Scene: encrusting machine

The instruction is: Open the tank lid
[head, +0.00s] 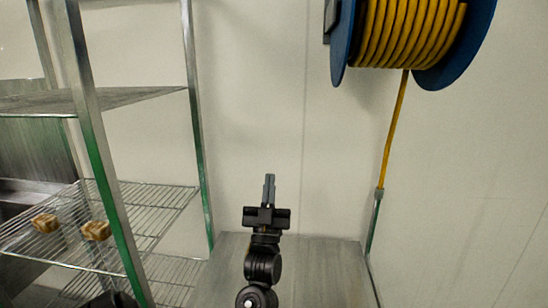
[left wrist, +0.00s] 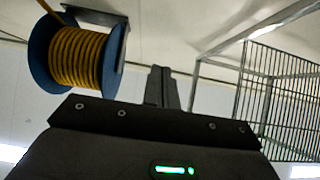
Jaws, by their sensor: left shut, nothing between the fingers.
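My left gripper (head: 269,188) stands upright in the middle of the head view, in front of the pale wall. Its two fingers are shut together with nothing between them. The shut fingers also show in the left wrist view (left wrist: 162,86). No tank or tank lid shows in either view. My right gripper is in neither view.
A metal rack (head: 100,170) with wire shelves stands at the left, with small brown blocks (head: 96,231) on one shelf. A blue reel (head: 343,45) of yellow hose (head: 410,30) hangs on the wall at the upper right. A grey metal surface (head: 325,270) lies low in the middle.

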